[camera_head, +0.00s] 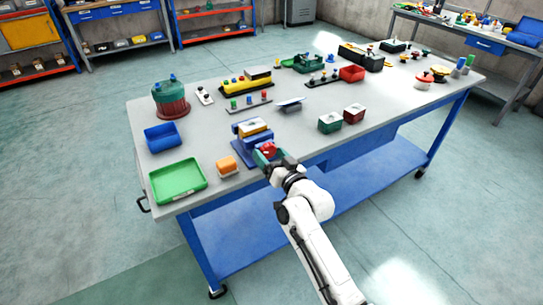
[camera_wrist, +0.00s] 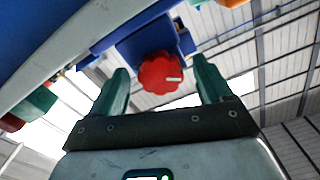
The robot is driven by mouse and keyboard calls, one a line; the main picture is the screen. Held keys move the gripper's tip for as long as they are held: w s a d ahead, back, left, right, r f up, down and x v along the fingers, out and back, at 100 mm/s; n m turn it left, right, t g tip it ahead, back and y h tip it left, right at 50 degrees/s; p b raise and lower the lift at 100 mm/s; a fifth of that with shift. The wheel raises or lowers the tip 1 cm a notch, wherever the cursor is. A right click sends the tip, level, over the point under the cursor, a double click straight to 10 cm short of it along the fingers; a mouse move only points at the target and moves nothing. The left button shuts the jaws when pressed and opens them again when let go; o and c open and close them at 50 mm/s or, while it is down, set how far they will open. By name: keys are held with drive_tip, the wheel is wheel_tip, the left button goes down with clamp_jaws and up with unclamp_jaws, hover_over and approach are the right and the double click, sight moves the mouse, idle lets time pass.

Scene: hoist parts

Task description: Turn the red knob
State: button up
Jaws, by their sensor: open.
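The red knob (camera_wrist: 160,73) is round with a lobed rim and a pale mark pointing right in the wrist view. It sits on the front of a blue block-like unit (camera_wrist: 138,36). In the head view the red knob (camera_head: 269,149) shows at the table's front edge, partly hidden by my gripper (camera_head: 270,158). In the wrist view my gripper (camera_wrist: 163,88) is open, with one green finger on each side of the knob. A gap shows between each finger and the knob. I cannot tell how far the fingertips reach along it.
The floor in front is clear.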

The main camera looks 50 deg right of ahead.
drive_tip(key=c, duration=1)
drive_tip(key=shift+c, duration=0.2)
drive_tip(key=m+p, duration=0.1)
drive_tip(key=m, duration=0.3)
drive_tip(key=shift+a+r+p, duration=0.1)
drive_tip(key=shift+r+p, duration=0.05)
drive_tip(key=shift+p, duration=0.25)
drive_tip(key=m+p, duration=0.1)
drive_tip(key=m, duration=0.3)
drive_tip(key=shift+m+p, duration=0.3)
drive_tip(key=shift+p, duration=0.05)
drive_tip(key=m+p, duration=0.1)
drive_tip(key=m, duration=0.3)
drive_tip(key=shift+r, duration=0.1)
drive_tip(key=shift+m+p, duration=0.7)
drive_tip(key=shift+m, duration=1.4)
